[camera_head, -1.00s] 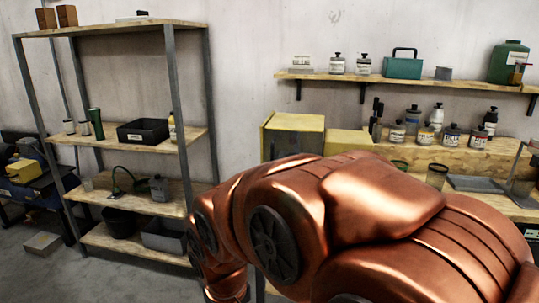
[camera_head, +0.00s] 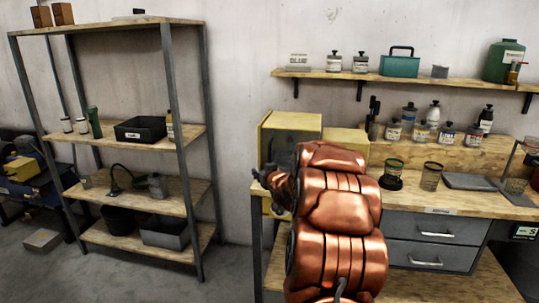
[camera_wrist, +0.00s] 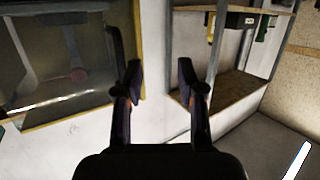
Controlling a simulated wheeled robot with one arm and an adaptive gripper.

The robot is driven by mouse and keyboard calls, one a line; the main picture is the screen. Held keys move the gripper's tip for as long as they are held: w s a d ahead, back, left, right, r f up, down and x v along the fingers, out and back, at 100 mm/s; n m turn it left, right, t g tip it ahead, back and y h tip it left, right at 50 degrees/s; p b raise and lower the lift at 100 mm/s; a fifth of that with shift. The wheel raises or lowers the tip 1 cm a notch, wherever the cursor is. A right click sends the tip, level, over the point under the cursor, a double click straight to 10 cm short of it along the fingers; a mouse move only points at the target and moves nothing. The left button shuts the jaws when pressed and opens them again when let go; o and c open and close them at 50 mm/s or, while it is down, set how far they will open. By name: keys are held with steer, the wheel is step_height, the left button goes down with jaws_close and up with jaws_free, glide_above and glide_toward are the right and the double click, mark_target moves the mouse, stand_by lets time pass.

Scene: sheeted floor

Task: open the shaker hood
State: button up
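The shaker hood (camera_head: 293,121) is a yellow box with a dark front panel, at the left end of the workbench. In the wrist view its yellow-framed clear panel (camera_wrist: 60,98) fills the upper left, with dark shapes behind it. A dark bar like a handle (camera_wrist: 115,48) runs along the panel near its right edge. My gripper (camera_head: 268,180) is in front of the hood's lower left. In the wrist view my gripper (camera_wrist: 160,78) is open, with nothing between its fingers. The left finger overlaps the panel's edge near the bar; whether they touch is unclear.
My arm hides part of the hood's front. A smaller yellow box (camera_head: 346,139) stands right of it. Cups (camera_head: 430,176) and a flat grey plate (camera_head: 470,181) lie on the bench. A metal shelf unit (camera_head: 200,120) stands left, with a gap of floor between.

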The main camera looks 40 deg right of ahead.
mark_target(270, 156)
steer(key=s+d+r+t, duration=0.1)
steer(key=d+t, duration=0.2)
steer(key=d, duration=0.4)
steer(key=shift+p+x, duration=1.25)
steer(key=shift+x, duration=2.5)
steer(key=shift+a+r, duration=0.1)
steer(key=shift+r, duration=0.05)
steer(key=shift+c, duration=0.3)
jaws_close()
steer(key=shift+g+h, duration=0.3)
steer(key=shift+h, duration=0.1)
